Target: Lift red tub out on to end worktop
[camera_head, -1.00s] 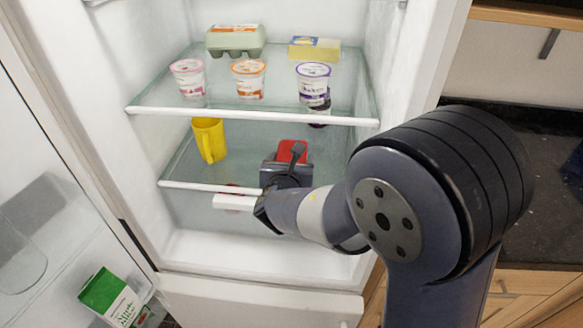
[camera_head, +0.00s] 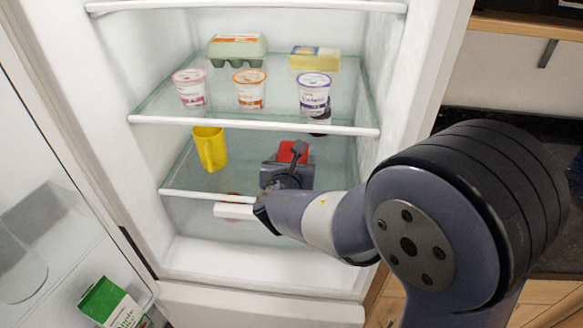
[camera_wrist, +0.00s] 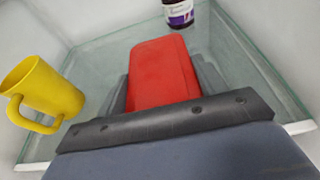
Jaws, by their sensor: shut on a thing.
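The red tub (camera_wrist: 162,72) is between the fingers of my gripper (camera_wrist: 164,85) in the wrist view, and the gripper is shut on it. In the head view a small part of the red tub (camera_head: 293,151) shows past my gripper (camera_head: 290,165), over the lower glass shelf of the open fridge. Whether the tub touches that shelf is hidden by my gripper and wrist. The end worktop is probably the dark granite surface (camera_head: 466,120) at the right, beyond the fridge wall and partly behind my arm.
A yellow mug (camera_head: 211,148) stands left of the tub. A dark jar (camera_wrist: 178,12) stands behind it. The upper shelf (camera_head: 250,121) holds yogurt pots, an egg box (camera_head: 236,50) and a yellow pack (camera_head: 315,58). The open door (camera_head: 50,200) holds a green carton (camera_head: 106,303).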

